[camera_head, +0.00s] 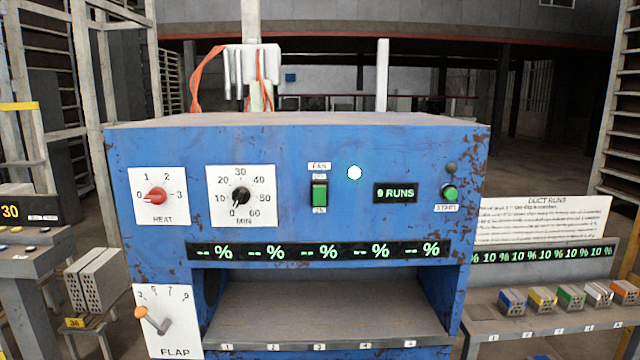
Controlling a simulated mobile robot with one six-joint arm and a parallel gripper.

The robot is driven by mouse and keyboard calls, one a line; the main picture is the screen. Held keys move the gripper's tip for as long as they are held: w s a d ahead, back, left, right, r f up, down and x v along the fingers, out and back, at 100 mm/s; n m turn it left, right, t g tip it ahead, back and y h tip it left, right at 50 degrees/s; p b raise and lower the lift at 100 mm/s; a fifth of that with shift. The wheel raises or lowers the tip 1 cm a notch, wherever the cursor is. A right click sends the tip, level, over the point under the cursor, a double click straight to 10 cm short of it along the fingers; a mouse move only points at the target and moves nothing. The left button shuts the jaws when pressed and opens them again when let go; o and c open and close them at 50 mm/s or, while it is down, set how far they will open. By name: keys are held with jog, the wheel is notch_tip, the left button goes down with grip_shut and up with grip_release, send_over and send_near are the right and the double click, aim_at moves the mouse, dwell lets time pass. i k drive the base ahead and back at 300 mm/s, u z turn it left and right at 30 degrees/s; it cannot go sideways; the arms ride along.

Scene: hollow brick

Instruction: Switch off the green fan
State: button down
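The green fan switch (319,194) sits on the upper front of a blue, rust-worn machine (300,140). A white FAN label (319,166) is above it. The switch is a green rocker in a dark upright housing, with its green part low and a dark gap above. Small tags above and below it are too small to read surely. I cannot see my gripper in this view, and nothing covers the switch.
Nearby are a red HEAT knob (156,196), a black MIN dial (240,196), a 9 RUNS display (396,193) and a green START button (449,192). An orange-handled FLAP lever (152,320) is lower left. Bricks (570,297) sit on the right shelf.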

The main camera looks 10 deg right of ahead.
aim_at(319, 191)
jog(key=z, duration=0.05)
jog(key=k, duration=1.35)
jog(key=u, duration=1.25)
jog(key=i, duration=1)
jog(key=z, duration=0.05)
